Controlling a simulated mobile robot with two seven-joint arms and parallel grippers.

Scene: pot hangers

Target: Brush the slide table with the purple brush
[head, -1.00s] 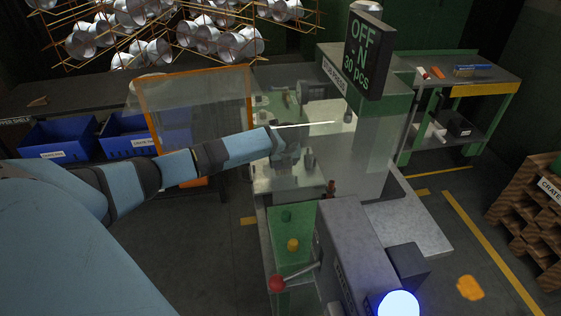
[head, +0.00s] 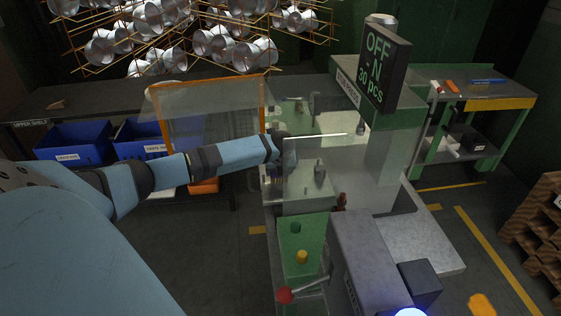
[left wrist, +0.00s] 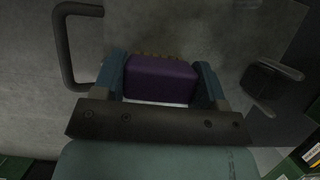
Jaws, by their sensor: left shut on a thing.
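The purple brush (left wrist: 160,80) is between the two fingers of my left gripper (left wrist: 162,82) in the left wrist view, and the gripper is shut on it. Short brownish bristles show along its far edge. A worn grey metal surface, seemingly the slide table (left wrist: 205,25), lies beyond the brush; I cannot tell whether the bristles touch it. The grey table (head: 318,185) shows through that panel. My right gripper is not in view.
A bent dark handle (left wrist: 65,45) and a dark fitting (left wrist: 265,82) stand on either side in the wrist view. An orange-framed guard (head: 262,100) is beside my arm. A red-knobbed lever (head: 286,295) and the press column (head: 395,140) are nearby.

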